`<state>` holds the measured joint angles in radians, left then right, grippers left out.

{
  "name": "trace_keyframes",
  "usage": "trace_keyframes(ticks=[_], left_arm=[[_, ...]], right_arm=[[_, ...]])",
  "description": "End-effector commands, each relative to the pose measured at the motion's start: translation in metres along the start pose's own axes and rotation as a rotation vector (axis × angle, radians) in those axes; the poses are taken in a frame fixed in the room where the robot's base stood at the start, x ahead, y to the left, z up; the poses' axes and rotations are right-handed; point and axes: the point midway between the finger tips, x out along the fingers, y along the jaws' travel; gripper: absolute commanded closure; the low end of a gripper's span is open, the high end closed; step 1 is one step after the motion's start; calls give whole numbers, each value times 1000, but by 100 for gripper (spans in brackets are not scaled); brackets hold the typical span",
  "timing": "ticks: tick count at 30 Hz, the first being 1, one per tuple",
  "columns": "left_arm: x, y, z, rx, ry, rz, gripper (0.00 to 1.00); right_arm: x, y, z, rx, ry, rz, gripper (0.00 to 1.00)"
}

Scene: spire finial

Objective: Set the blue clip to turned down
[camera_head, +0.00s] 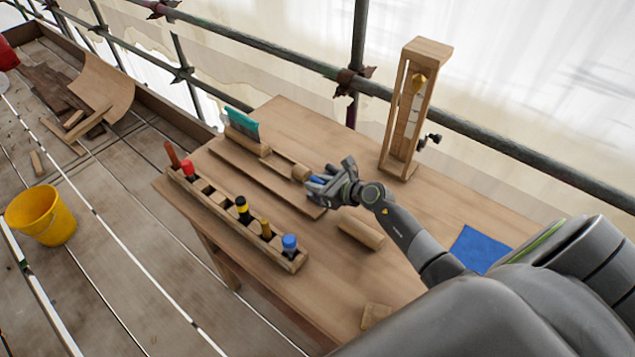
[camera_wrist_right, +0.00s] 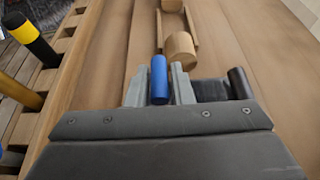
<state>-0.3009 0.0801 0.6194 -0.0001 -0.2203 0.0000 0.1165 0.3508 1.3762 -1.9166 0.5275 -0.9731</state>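The blue clip (camera_head: 317,181) shows as a short blue piece at my right gripper (camera_head: 322,186), over the front end of a wooden rail on the bench. In the right wrist view the clip (camera_wrist_right: 159,78) is a blue cylinder standing between the two grey fingertips (camera_wrist_right: 160,88). The fingers flank it closely on both sides and look shut on it. A round wooden knob (camera_wrist_right: 180,48) is just beyond, to its right. The clip's lower part is hidden by the gripper. My left gripper is not in view.
A rack (camera_head: 215,203) with red, yellow-black and blue-capped tools runs along the bench's left edge. A teal-edged tool (camera_head: 242,125) is at the back. A wooden tower (camera_head: 388,140) stands behind my right gripper.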

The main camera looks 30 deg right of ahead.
Motion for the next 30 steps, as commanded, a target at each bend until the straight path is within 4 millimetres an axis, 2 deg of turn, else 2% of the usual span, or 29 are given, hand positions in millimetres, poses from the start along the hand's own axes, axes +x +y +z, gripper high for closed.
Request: trace_keyframes(ticks=[1, 4, 16, 30], left_arm=[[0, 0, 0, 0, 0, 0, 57], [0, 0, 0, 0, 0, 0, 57], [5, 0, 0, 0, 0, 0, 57], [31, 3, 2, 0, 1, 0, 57]], right_arm=[[0, 0, 0, 0, 0, 0, 86], [0, 0, 0, 0, 0, 0, 100], [0, -3, -1, 53, 1, 23, 100], [2, -19, -6, 356, 0, 148, 100]])
